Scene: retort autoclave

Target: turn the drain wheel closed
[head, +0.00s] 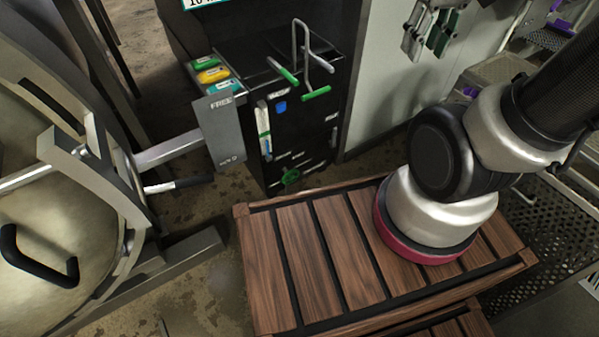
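A small green handwheel (290,177), which looks like the drain wheel, sits low on the front of the black valve cabinet (322,138). It is small in the head view, and I cannot tell how far it is turned. My arm rises at the right and runs out of the picture at the upper right. My gripper is not in view, so nothing shows at the wheel.
Green-gripped levers (316,93) stand on the cabinet. Green, yellow and teal buttons (212,76) and a grey plate (220,128) are beside it. The round metal retort door (60,240) fills the left. A slatted wooden platform (292,262) lies in front.

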